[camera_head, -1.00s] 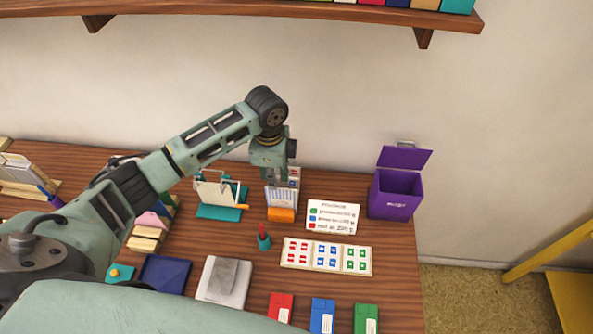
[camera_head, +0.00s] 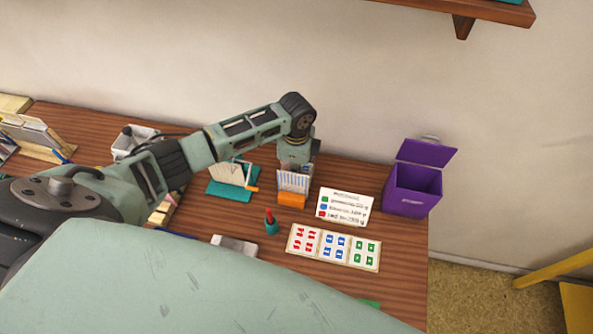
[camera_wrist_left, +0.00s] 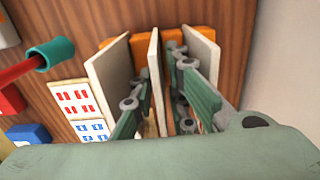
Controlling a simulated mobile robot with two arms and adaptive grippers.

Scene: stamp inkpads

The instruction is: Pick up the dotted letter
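An orange holder (camera_head: 291,200) stands near the back of the table with upright letters in it. The front letter (camera_head: 293,181) shows a patterned face in the head view; its pattern is too small to tell as dots. In the left wrist view, several pale upright cards stand in the orange holder (camera_wrist_left: 118,41), including a middle card (camera_wrist_left: 154,70). My left gripper (camera_wrist_left: 165,95) is open, its fingers on either side of the middle card, with a gap visible. Which card is dotted cannot be told there. My right gripper is not in view.
A teal rack (camera_head: 228,188) stands just left of the holder. A white sign (camera_head: 345,207) and purple open bin (camera_head: 413,191) are to the right. A stamp card (camera_head: 334,246) and teal cup with a red stick (camera_head: 271,226) are in front.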

